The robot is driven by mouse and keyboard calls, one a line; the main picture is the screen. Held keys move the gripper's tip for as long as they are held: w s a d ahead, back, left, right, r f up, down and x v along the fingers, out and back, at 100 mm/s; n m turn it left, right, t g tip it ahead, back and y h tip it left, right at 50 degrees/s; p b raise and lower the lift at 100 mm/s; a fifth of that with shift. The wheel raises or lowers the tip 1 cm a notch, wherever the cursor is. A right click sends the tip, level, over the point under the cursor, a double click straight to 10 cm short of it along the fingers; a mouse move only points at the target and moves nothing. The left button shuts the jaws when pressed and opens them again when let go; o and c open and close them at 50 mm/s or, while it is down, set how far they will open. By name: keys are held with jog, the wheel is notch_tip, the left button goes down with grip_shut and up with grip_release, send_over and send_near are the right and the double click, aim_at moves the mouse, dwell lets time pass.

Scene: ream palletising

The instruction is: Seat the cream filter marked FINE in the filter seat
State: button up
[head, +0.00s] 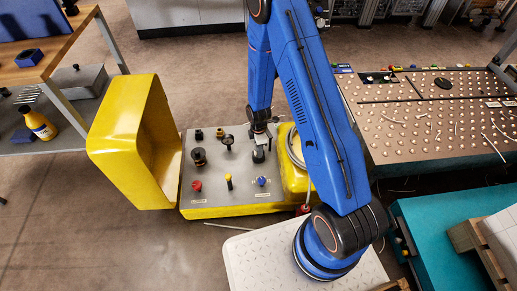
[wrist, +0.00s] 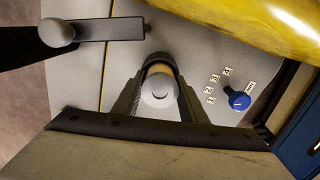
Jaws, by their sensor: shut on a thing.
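My gripper (head: 260,139) points down over the grey-topped panel of a yellow machine. In the wrist view my gripper (wrist: 159,94) is shut on a round thing (wrist: 159,92) with a pale grey top and a tan band on its far side. I take it to be the cream filter, but no FINE marking can be read. A dark rounded rim shows just beyond it. In the head view a black round fitting (head: 258,156) stands on the panel directly below the gripper. I cannot tell whether it is the filter seat, or whether the held thing touches it.
A black lever (wrist: 98,29) with a grey ball end lies close by. A blue knob (wrist: 239,101) with small labels is beside the gripper. A yellow rounded housing (head: 294,180) stands right.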

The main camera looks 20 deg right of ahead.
jog(key=shift+f, duration=0.1)
jog(key=o, duration=1.2)
